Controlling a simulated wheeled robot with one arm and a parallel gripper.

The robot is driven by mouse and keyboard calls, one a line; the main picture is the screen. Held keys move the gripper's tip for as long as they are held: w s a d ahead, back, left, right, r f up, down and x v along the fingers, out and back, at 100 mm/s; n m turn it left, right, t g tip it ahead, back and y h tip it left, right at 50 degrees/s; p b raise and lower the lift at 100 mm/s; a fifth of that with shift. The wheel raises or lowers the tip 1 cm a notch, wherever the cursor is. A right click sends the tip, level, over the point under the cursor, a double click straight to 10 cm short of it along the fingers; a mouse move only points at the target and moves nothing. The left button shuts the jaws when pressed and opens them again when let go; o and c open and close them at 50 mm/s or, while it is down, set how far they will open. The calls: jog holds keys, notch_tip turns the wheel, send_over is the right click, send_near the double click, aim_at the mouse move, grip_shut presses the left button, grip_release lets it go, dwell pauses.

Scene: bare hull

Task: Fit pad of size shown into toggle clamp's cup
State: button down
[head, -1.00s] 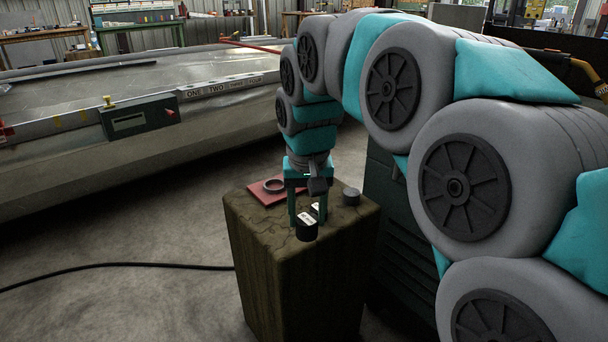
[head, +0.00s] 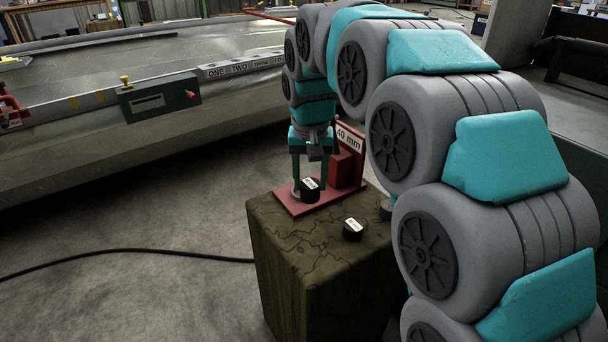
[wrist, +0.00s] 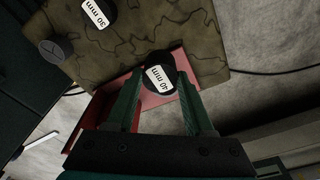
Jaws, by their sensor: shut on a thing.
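My gripper (head: 308,180) is shut on a black round pad (head: 309,192) with a white label. In the wrist view the same pad (wrist: 151,88) reads "40 mm" and sits between the two fingertips. The toggle clamp's red base (head: 290,208) lies on the block under the gripper. A red upright plate (head: 350,138) on it carries a "40 mm" sign. The clamp's cup is mostly hidden behind the pad and fingers. I cannot tell whether the pad is above the cup or touching it.
Another black pad (head: 353,231) lies on the wooden block (head: 300,250); the wrist view shows it (wrist: 88,20) labelled "30 mm". A grey disc (wrist: 53,51) lies near the block's edge, partly behind my arm in the head view. A dark cable (head: 120,264) runs across the floor.

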jog(key=w, duration=0.2)
jog(key=w+a, duration=0.1)
jog(key=w, duration=0.3)
jog(key=shift+w+a+f, duration=0.15)
jog(key=shift+a+f, duration=0.15)
jog(key=shift+f, duration=0.05)
jog(key=shift+w+f, duration=0.1)
jog(key=shift+f+p, duration=0.4)
jog(key=shift+f, duration=1.25)
jog(key=shift+f, duration=0.1)
jog(key=shift+c, duration=1.4)
grip_release()
notch_tip(320, 180, up, 12)
jog(key=s, duration=0.1)
jog(key=shift+s, duration=0.2)
